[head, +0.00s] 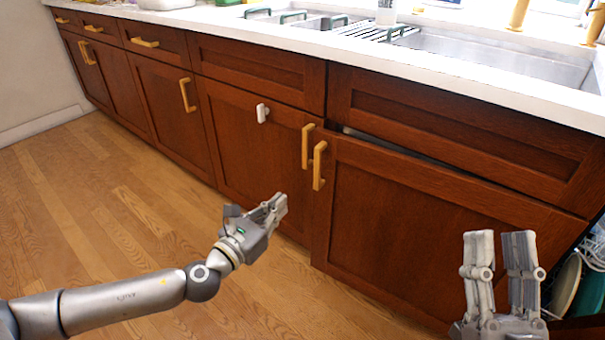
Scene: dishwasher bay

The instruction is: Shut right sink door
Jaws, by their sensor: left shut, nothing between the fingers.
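The right sink door (400,225) is a dark red-brown cabinet panel below the sink, with a gold handle (319,165) near its upper left corner. It stands slightly ajar: a dark gap shows along its top, and its left edge sits forward of the left sink door (258,150). My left gripper (279,205) is shut and empty, in front of the left sink door and left of the ajar door's edge. My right gripper (498,240) points up in front of the door's lower right part, its fingers a little apart and nothing seen between them.
A white counter (300,40) with a steel sink (500,62) runs above the cabinets. A rack with plates (565,285) shows at the right edge. A white latch (262,113) is on the left sink door. The wooden floor (110,210) at left is clear.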

